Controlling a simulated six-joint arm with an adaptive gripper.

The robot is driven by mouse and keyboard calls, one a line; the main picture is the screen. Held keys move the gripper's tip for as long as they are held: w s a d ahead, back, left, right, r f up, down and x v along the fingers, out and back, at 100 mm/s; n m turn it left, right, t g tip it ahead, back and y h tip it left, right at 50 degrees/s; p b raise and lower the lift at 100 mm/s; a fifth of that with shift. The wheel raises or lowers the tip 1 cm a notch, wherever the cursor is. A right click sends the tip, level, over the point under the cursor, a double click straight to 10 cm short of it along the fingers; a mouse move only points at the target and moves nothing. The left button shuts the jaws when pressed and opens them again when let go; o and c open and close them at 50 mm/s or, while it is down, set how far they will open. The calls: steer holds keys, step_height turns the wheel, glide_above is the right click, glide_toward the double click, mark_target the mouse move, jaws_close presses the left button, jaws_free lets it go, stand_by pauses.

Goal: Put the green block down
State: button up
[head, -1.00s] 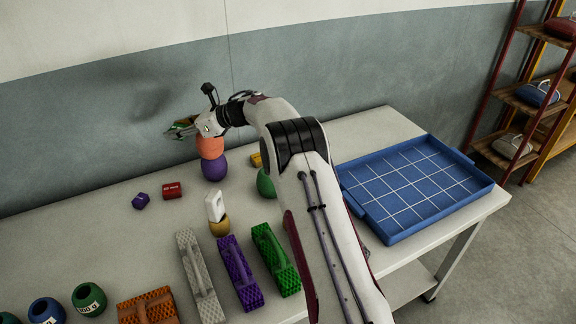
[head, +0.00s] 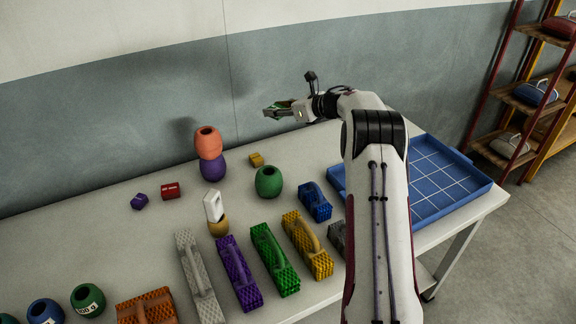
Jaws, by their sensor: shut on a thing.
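My gripper (head: 272,111) is raised above the back of the table, in front of the wall. It is shut on the green block (head: 284,105), of which only a small part shows between the fingers. The block is clear of the table. Below and to the left of my gripper, a small yellow block (head: 256,159) and a green pot (head: 268,181) stand on the table (head: 330,157).
An orange pot (head: 208,142) sits on a purple pot (head: 213,167). Red (head: 170,191) and purple (head: 139,201) blocks lie left. Several handled brushes line the front, including a green one (head: 274,258). A blue gridded tray (head: 440,190) is at right, partly behind my arm. The back strip of table is mostly bare.

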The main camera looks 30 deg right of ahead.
steer(key=s+d, duration=0.1)
steer(key=d, duration=0.3)
glide_above(288, 165)
step_height(288, 165, down, 10)
steer(key=f, duration=0.1)
steer(key=shift+w+m+h, duration=0.1)
steer(key=shift+m+h, duration=0.2)
steer(key=shift+h, duration=0.1)
steer(key=shift+f, duration=3.15)
steer(key=shift+f, duration=1.85)
steer(key=shift+f, duration=0.15)
